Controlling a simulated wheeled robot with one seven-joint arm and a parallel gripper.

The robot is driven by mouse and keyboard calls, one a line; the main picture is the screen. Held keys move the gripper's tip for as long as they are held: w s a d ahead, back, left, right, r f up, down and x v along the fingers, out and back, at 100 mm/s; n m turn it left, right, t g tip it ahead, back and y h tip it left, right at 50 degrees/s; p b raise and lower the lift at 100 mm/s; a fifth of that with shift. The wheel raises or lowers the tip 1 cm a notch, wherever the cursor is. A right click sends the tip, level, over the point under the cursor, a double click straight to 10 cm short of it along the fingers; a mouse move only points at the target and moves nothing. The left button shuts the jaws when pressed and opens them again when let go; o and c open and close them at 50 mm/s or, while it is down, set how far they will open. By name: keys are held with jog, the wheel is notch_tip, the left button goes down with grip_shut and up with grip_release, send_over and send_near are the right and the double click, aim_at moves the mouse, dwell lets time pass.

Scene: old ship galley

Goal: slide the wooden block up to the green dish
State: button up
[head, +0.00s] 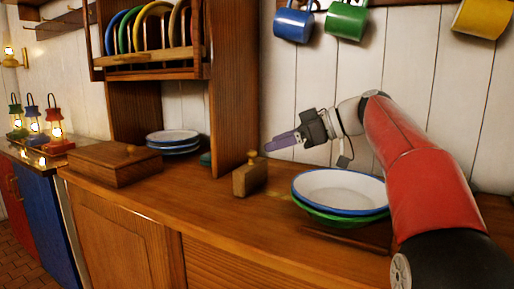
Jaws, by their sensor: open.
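The wooden block (250,176) stands upright on the wooden counter, with a small round knob on top. The green dish (337,217) is to its right, under a white dish with a blue rim (340,187); only its green edge shows. A gap of bare counter lies between the block and the dishes. My gripper (270,146) is above the counter, pointing left, with its fingertips near the block's knob in the picture. I cannot tell how far apart they are in depth. The gripper is open and holds nothing.
A wooden box (113,164) sits on the counter at left. Stacked blue-rimmed plates (173,141) stand behind it, under a plate rack (150,60). An upright wooden panel (234,90) rises behind the block. Mugs (346,20) hang above. The counter's front strip (225,222) is clear.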

aim_at(252, 150)
jog(key=x, duration=0.6)
jog(key=shift+c, duration=0.4)
grip_shut()
